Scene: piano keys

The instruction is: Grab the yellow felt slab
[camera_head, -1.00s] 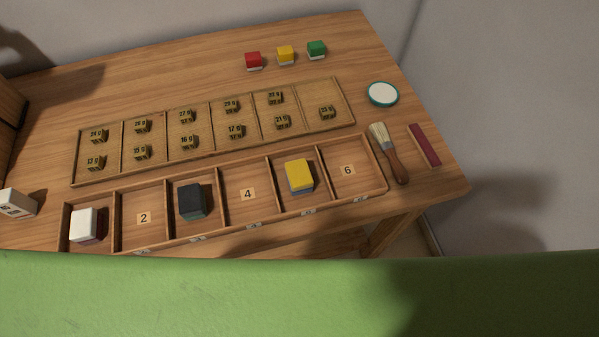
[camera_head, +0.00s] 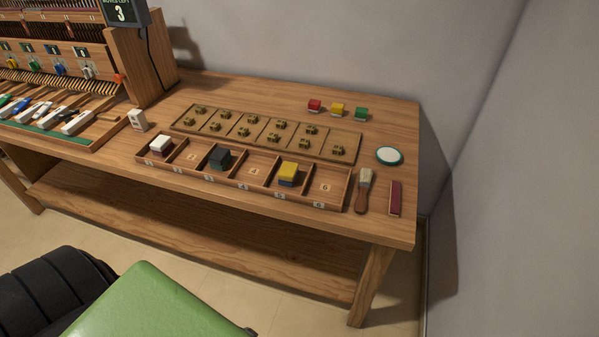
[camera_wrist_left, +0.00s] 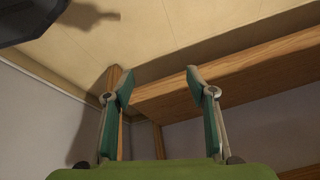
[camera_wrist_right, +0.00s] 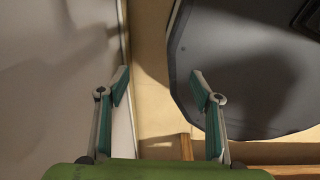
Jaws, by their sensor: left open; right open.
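A yellow-topped block (camera_head: 289,173) with a blue-grey lower part sits in compartment 5 of the long wooden tray (camera_head: 322,201). A smaller yellow piece with a pale base (camera_head: 338,109) stands at the back of the table, between a red one (camera_head: 315,105) and a green one (camera_head: 361,114). I cannot tell which is felt. My left gripper (camera_wrist_left: 159,75) is open and empty, with table woodwork and floor beyond it. My right gripper (camera_wrist_right: 158,76) is open and empty above the floor near a wall. Neither gripper's fingers show in the head view.
The tray also holds a white block (camera_head: 161,145) and a dark block (camera_head: 220,157). Behind it lies a flat tray of small brass weights (camera_head: 352,142). A brush (camera_head: 363,190), a dark red strip (camera_head: 395,198) and a round white dish (camera_head: 389,155) lie at right. A keyboard mechanism stands left.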

